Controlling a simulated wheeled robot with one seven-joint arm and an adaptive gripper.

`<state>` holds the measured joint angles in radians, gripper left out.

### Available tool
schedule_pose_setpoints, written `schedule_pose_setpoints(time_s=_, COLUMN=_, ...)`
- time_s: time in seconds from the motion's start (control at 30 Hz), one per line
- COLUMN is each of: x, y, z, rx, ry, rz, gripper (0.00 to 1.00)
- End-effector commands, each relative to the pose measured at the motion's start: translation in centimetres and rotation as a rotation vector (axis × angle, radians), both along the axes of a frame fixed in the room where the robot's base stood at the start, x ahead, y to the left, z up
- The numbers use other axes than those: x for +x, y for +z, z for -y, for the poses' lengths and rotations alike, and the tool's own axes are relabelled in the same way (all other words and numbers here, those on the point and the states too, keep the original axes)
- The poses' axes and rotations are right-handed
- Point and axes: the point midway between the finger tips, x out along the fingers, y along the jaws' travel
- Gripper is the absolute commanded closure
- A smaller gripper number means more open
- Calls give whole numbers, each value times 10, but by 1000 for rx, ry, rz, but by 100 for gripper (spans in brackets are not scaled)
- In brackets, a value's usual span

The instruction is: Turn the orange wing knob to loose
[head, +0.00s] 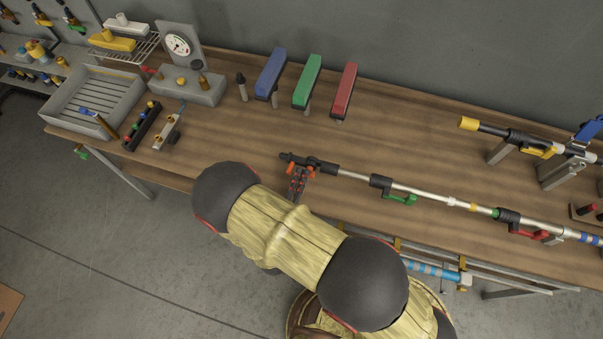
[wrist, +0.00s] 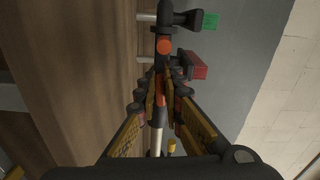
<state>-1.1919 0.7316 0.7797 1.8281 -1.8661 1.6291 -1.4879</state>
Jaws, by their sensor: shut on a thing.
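The orange wing knob (head: 316,167) sits near the black left end of a long silver pole (head: 352,175) on the workbench. In the wrist view, a round orange part (wrist: 164,46) shows just beyond my fingertips, in line with the pole. My gripper (head: 298,177) is at the knob, coming from the bench's front side. In the wrist view my gripper (wrist: 160,88) has its fingers closed in around the knob, with orange showing between them. The fingers hide part of the knob, so its exact angle cannot be told.
Along the pole are a green lever (head: 402,199) and a red lever (head: 530,233). Blue (head: 270,72), green (head: 308,80) and red (head: 345,90) blocks stand behind. A grey tray (head: 92,100) and a gauge box (head: 188,84) are at left.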

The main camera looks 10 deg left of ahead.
Motion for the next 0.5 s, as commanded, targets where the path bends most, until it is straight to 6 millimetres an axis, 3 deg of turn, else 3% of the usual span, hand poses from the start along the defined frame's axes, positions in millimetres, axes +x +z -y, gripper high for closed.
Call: schedule_pose_setpoints(time_s=0.5, x=1, y=-3, z=1, rx=-209, ry=-2, rz=-16, gripper=100)
